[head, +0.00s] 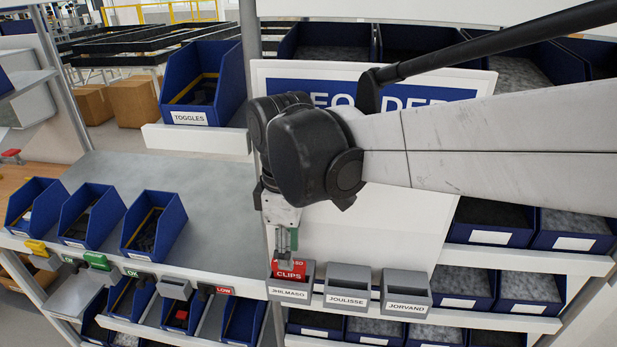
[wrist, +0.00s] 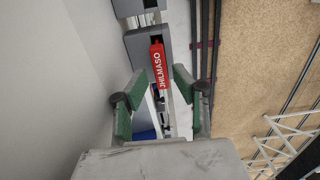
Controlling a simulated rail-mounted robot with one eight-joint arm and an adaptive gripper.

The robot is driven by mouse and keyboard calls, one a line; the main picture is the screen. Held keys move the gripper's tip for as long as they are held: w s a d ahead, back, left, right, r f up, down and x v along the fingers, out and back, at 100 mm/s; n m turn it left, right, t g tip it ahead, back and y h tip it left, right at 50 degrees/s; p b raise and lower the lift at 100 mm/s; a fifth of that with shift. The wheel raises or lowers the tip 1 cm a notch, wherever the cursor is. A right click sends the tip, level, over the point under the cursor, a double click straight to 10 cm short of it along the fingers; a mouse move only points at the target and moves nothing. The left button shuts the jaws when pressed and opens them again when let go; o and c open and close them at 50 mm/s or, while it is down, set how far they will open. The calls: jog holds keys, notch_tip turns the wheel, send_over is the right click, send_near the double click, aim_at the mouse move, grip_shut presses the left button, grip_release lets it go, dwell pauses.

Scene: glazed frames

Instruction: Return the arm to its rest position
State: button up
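My arm reaches in from the right in the head view, and my gripper (head: 286,240) points down just above a red card (head: 289,270) lettered CLIPS. The card stands in a grey holder (head: 291,293) labelled JHLMASO. In the wrist view my gripper (wrist: 159,78) has its two green-padded fingers spread apart with nothing between the pads. The red card (wrist: 158,66) shows beyond the fingertips, in the grey holder (wrist: 135,47). The exact gap between fingertips and card is hard to tell.
Grey holders JOULISSE (head: 347,287) and JORVAND (head: 405,292) stand to the right. A blue-and-white sign board (head: 480,85) is behind my arm. Blue bins fill the racks at right, and a TOGGLES bin (head: 203,85) sits upper left. The grey shelf (head: 215,200) is partly clear.

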notch_tip(320, 180, up, 8)
jog(key=s+d+f+m+t, duration=0.2)
jog(key=d+m, duration=0.3)
jog(key=d, duration=0.3)
jog(key=s+d+f+m+t+b, duration=0.1)
jog(key=s+d+f+m+t, duration=0.1)
jog(key=d+f+m, duration=0.3)
jog(key=s+d+f+m+t+b, duration=0.1)
jog(key=d+f+m+t, duration=0.2)
jog(key=d, duration=1)
jog(key=f+m, duration=0.1)
jog(key=m, duration=0.2)
jog(key=shift+s+f+m, duration=0.2)
jog(key=shift+s+m, duration=0.2)
jog(key=shift+d, duration=0.15)
